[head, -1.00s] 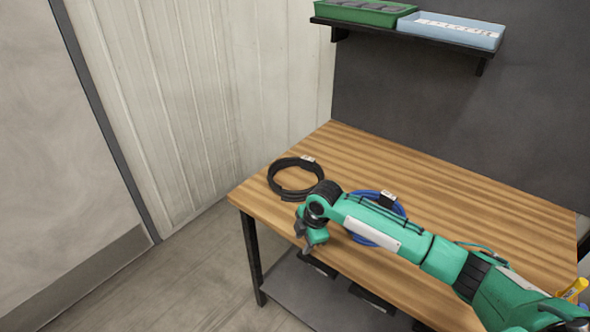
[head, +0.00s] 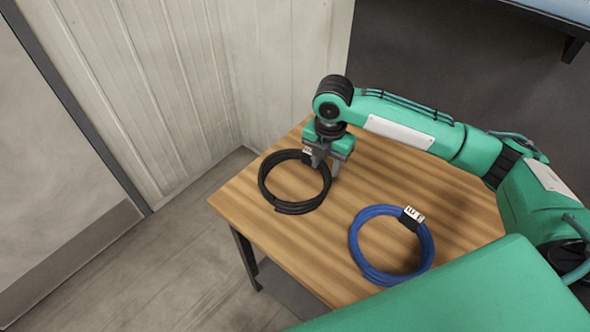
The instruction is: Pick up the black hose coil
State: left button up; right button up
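The black hose coil (head: 264,190) lies flat on the left end of the wooden table, with a small white-and-black tag at its upper right edge. My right gripper (head: 325,165) points down at the coil's upper right edge, beside the tag. Its fingers look apart, with the coil's rim at or between them. They partly hide the rim and tag, and I cannot tell whether they touch the hose. My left gripper is not in view.
A blue hose coil (head: 357,250) with a white-and-black tag lies to the right on the wooden table (head: 240,207). A wall stands behind the table's left end. A shelf (head: 540,16) shows at the top right. My own green arm part covers the bottom right.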

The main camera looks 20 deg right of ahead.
send_over(324, 188)
jog(key=f, duration=0.5)
jog(key=shift+s+a+p, duration=0.15)
jog(key=shift+a+p, duration=0.1)
jog(key=shift+p, duration=0.1)
notch_tip(324, 188, down, 2)
jog(key=shift+d+f+p, duration=0.1)
jog(key=shift+f+p, duration=0.3)
jog(key=shift+p, duration=0.1)
jog(key=f, duration=0.1)
jog(key=f+p, duration=0.1)
jog(key=f, duration=0.1)
jog(key=shift+w+d+f, duration=0.1)
jog(key=shift+w+f, duration=0.1)
jog(key=shift+f, duration=0.4)
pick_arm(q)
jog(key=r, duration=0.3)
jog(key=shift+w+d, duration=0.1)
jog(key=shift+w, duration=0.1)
pick_arm(e)
grip_shut()
